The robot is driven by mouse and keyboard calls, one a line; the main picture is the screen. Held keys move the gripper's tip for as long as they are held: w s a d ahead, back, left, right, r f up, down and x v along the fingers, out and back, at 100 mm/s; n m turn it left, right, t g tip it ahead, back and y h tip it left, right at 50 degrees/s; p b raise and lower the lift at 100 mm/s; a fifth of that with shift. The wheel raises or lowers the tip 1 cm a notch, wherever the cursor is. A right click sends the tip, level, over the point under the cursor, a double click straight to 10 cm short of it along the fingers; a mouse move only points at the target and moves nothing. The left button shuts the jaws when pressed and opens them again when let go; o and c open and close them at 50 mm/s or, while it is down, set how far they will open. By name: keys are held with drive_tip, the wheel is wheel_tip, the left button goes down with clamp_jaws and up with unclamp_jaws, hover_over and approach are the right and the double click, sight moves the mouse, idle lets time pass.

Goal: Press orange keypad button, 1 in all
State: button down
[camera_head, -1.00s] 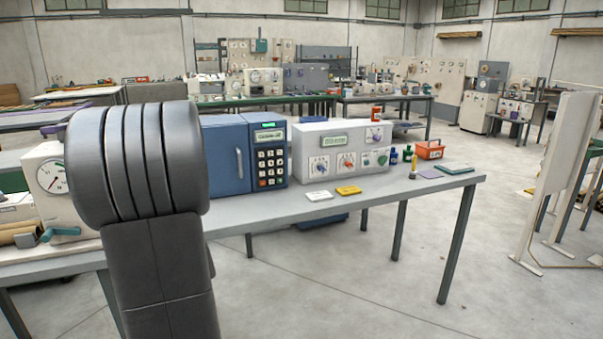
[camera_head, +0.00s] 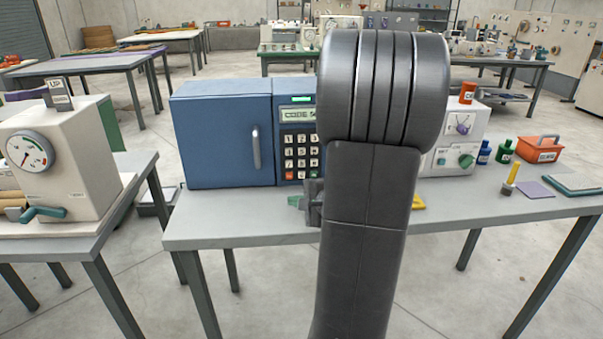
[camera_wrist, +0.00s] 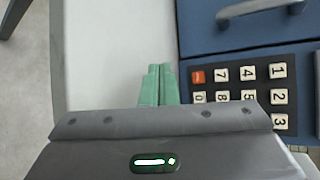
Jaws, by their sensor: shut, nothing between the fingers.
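The orange keypad button (camera_wrist: 198,76) is at one corner of the black keypad (camera_wrist: 244,86) in the wrist view, beside the 7 key. In the head view it is a small orange-red key (camera_head: 289,176) at the keypad's lower left. The keypad is on the front of the blue cabinet (camera_head: 222,135). My gripper (camera_wrist: 160,68) shows its green fingers together and empty. They are left of the orange button in the wrist view, apart from it in the picture. In the head view my gripper (camera_head: 293,201) is low in front of the cabinet, partly hidden by my arm.
The grey bench (camera_head: 235,223) carries the cabinet. A silver door handle (camera_head: 256,148) sticks out left of the keypad. A beige dial machine (camera_head: 60,165) stands on a separate table at the left, across a gap. My arm covers much of the instrument box to the right.

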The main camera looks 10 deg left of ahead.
sight(289, 175)
drive_tip(key=shift+w, duration=0.1)
drive_tip(key=w+p, duration=0.1)
drive_tip(key=w, duration=0.1)
drive_tip(key=w+a+p, duration=0.1)
drive_tip(key=w, duration=0.1)
drive_tip(key=w+a, duration=0.1)
drive_tip(key=w, duration=0.2)
drive_tip(key=shift+p, duration=0.4)
drive_tip(key=shift+w+a, duration=0.2)
drive_tip(key=shift+w, duration=0.45)
drive_tip(key=shift+w, duration=0.1)
idle(1.3)
drive_tip(key=shift+w+a, duration=0.15)
drive_tip(key=shift+w, duration=0.15)
drive_tip(key=shift+w+a, duration=0.1)
drive_tip(key=shift+w, duration=0.3)
idle(0.6)
drive_tip(key=shift+s+b, duration=0.1)
drive_tip(key=shift+b, duration=0.25)
drive_tip(key=shift+s+d+b, duration=0.25)
drive_tip(key=shift+s+b, duration=0.15)
drive_tip(key=shift+s, duration=0.3)
